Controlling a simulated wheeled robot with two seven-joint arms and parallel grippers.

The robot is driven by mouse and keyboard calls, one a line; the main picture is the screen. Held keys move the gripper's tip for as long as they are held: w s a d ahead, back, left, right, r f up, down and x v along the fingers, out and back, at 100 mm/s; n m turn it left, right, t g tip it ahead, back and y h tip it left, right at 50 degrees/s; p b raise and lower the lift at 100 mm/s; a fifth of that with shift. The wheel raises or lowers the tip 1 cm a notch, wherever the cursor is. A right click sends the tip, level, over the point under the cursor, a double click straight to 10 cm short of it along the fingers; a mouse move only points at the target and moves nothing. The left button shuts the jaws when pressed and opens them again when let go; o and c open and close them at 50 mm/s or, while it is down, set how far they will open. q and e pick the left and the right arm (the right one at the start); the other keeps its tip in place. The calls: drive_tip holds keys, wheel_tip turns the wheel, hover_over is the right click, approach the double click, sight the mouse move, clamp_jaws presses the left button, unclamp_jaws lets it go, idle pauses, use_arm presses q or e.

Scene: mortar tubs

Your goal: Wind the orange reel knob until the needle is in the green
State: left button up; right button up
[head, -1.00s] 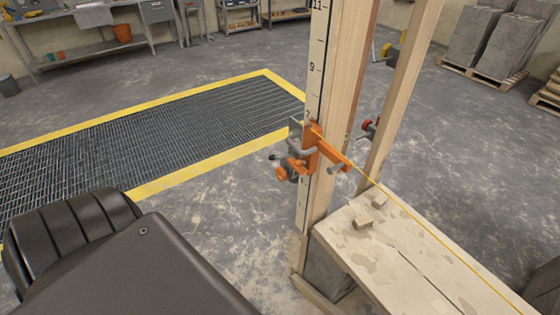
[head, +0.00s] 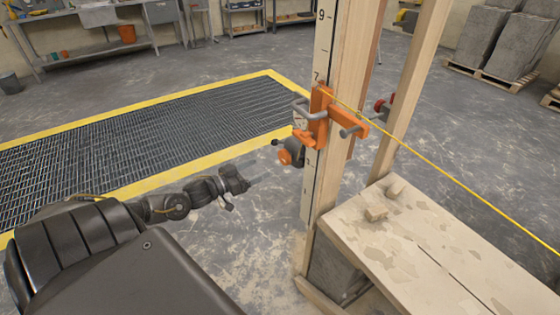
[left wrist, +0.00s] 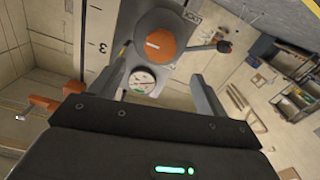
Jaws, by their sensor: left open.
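The orange reel knob (head: 284,157) sits on a reel at the side of a wooden post, below an orange clamp (head: 318,125). In the left wrist view the round knob (left wrist: 155,42) is straight ahead, with a small white dial (left wrist: 143,80) just below it. The dial has a green mark near its lower edge; the needle's exact place is too small to tell. My left gripper (head: 267,182) is a little below and left of the knob, open and empty. Its fingers (left wrist: 160,68) stand apart, not around the knob. My right gripper is out of view.
A crank arm with a dark end (left wrist: 222,46) sticks out beside the knob. A yellow line (head: 450,175) runs from the clamp over a plank bench (head: 425,245). A second post (head: 408,90) stands behind. A yellow-edged floor grate (head: 130,135) lies to the left.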

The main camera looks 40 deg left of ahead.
sight(282, 158)
use_arm(q)
drive_tip(key=x, duration=0.9)
drive_tip(key=shift+w, duration=0.4)
drive_tip(key=shift+d, duration=0.1)
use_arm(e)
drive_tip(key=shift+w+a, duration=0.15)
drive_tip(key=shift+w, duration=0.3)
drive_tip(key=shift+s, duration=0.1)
use_arm(q)
drive_tip(key=c, duration=1)
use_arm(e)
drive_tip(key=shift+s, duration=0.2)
